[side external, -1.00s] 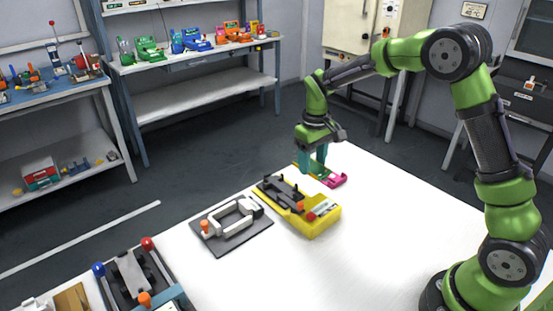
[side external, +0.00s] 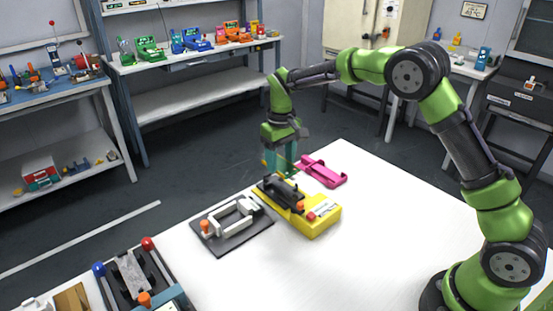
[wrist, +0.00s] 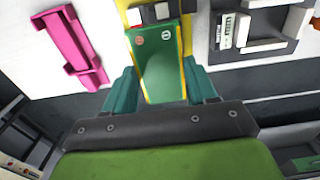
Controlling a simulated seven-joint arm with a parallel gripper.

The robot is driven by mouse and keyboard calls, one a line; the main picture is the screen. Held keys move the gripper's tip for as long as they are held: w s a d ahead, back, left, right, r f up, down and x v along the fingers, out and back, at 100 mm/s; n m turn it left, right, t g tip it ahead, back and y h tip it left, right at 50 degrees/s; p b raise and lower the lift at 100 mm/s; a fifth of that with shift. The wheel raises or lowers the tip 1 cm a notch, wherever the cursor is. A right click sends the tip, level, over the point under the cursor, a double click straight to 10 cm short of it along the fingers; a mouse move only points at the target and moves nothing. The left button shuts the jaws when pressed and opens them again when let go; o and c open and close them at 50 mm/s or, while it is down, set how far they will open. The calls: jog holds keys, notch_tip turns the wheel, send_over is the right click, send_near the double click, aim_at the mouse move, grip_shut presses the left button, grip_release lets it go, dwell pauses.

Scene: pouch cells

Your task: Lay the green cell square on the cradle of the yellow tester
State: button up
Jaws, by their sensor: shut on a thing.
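The green cell (wrist: 160,65) is held between the teal fingers of my gripper (wrist: 162,92) in the wrist view, its two marked terminals pointing away from the wrist. In the side view my gripper (side external: 279,162) is over the far end of the yellow tester (side external: 318,222), and the cell is mostly hidden by the fingers. The tester's yellow edge (wrist: 188,50) shows beside and beyond the cell in the wrist view. The cell covers much of the cradle there. I cannot tell whether the cell touches the cradle.
A magenta tray (side external: 328,175) stands empty just right of my gripper. A grey plate with a white clamp (side external: 236,218) is left of the tester. A blue-based fixture (side external: 140,280) is at the front left. The white table is clear to the right.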

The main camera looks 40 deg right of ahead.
aim_at(281, 167)
jog(key=shift+f, duration=3.1)
jog(key=o, duration=1.1)
jog(key=shift+r, duration=0.1)
jog(key=shift+r, duration=3.45)
